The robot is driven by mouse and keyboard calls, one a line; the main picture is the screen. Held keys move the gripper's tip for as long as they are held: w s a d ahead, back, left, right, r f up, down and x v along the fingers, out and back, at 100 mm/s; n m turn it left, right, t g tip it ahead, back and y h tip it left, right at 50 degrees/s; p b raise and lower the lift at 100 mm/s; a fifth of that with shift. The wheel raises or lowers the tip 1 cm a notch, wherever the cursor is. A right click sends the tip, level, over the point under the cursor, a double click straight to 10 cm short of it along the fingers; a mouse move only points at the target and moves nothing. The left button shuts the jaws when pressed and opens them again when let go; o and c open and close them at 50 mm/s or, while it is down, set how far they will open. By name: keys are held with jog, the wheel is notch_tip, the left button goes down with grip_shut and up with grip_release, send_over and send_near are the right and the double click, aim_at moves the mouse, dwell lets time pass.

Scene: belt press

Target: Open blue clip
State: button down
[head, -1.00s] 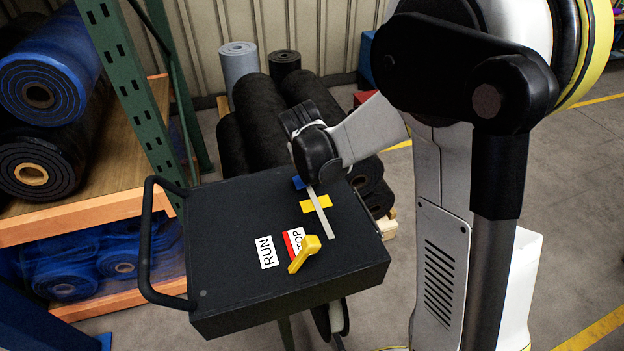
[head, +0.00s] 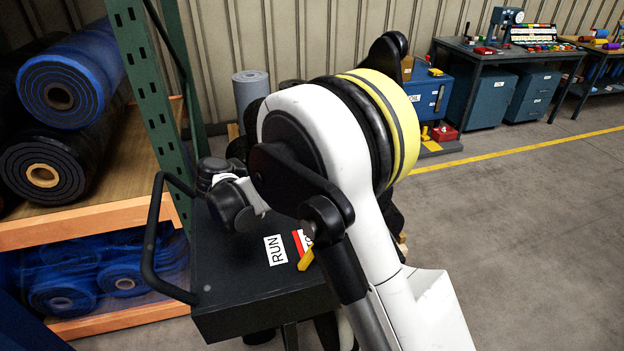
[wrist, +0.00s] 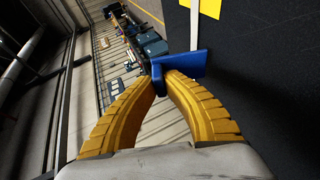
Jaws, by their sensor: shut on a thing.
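The blue clip (wrist: 188,67) shows in the wrist view at the edge of the dark panel (wrist: 240,90). My gripper (wrist: 165,80) has its two yellow fingers closed on the clip's near part. A pale strip (wrist: 195,25) runs along the panel to the clip and passes behind it; how the clip sits on the strip is hidden. In the head view my arm covers the clip and my fingers, above the far left part of the black panel box (head: 250,297).
The box carries a RUN label (head: 274,250), a partly hidden red-and-white label and a yellow lever (head: 306,260). A black handle (head: 152,240) juts out left, close to the shelf rack (head: 150,100) with rolls. Open floor (head: 520,240) lies right.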

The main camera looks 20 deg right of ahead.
jog(key=shift+a+f+n+t+h+b, duration=0.25)
jog(key=shift+a+h+b, duration=0.35)
jog(key=shift+h+b, duration=0.35)
jog(key=shift+a+f+n+t+h+b, duration=0.1)
jog(key=shift+a+n+t+h+b, duration=0.25)
jog(key=shift+a+h+b, duration=0.55)
jog(key=shift+d, duration=0.25)
jog(key=c, duration=1.5)
grip_release()
jog(key=shift+o, duration=0.2)
